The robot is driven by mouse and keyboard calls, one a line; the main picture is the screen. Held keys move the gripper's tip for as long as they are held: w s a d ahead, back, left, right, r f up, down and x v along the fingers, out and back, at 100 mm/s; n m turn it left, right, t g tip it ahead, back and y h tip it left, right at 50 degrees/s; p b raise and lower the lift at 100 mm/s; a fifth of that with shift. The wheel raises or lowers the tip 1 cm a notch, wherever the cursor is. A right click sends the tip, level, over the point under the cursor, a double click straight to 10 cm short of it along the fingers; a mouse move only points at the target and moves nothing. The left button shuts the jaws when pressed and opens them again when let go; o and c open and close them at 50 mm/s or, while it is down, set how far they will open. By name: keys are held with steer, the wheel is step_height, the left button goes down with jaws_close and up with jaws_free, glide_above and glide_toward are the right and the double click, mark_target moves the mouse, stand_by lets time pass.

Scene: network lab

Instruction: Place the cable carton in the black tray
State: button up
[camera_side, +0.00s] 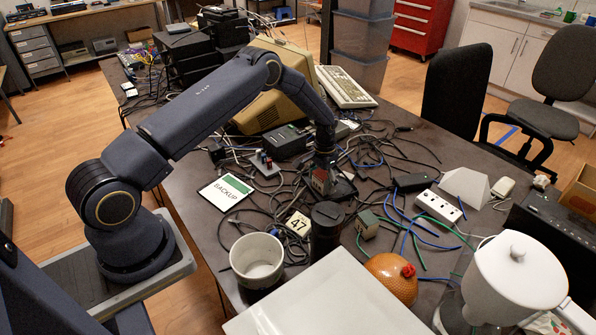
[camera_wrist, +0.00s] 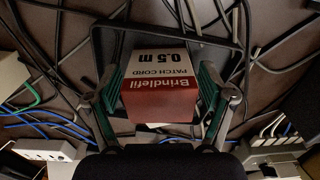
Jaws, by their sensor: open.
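The cable carton (camera_wrist: 158,95) is a red and white box lettered "Brindlefil PATCH CORD 0.5 m". My gripper (camera_wrist: 160,88) is open, with a green-padded finger on each side of the carton; I cannot tell whether they touch it. The black tray (camera_wrist: 172,24) shows as a thin dark rim around the carton and fingers. The carton appears inside the rim, its base hidden. In the side view my gripper (camera_side: 322,160) points down over the carton (camera_side: 320,181), with a dark edge of the tray (camera_side: 347,187) just to the right.
Loose cables cover the table around the tray. A black cylinder (camera_side: 326,228), a "47" block (camera_side: 298,223), a white cup (camera_side: 257,258) and an orange dome (camera_side: 391,277) stand in front. A white power strip (camera_side: 437,206) lies to the right, a "BACKUP" card (camera_side: 226,191) to the left.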

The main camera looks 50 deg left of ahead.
mark_target(323, 173)
step_height(323, 173, up, 12)
steer(key=shift+f, duration=0.1)
steer(key=s+d+r+t, duration=0.1)
steer(key=s+d+r, duration=0.1)
steer(key=s+r, duration=0.35)
steer(key=s+d+r+t, duration=0.1)
steer(key=s+d+r, duration=0.1)
steer(key=r, duration=0.7)
steer(key=s+d+r+t, duration=0.1)
steer(key=s+d+r, duration=0.15)
steer(key=r, duration=0.45)
steer(key=s+d+r+t, duration=0.1)
steer(key=s+r, duration=0.1)
steer(key=s, duration=0.9)
steer(key=s+d+r+t, duration=0.1)
steer(key=s+d+r, duration=0.1)
steer(key=s, duration=0.9)
steer(key=shift+d+t, duration=0.25)
steer(key=shift+t, duration=0.05)
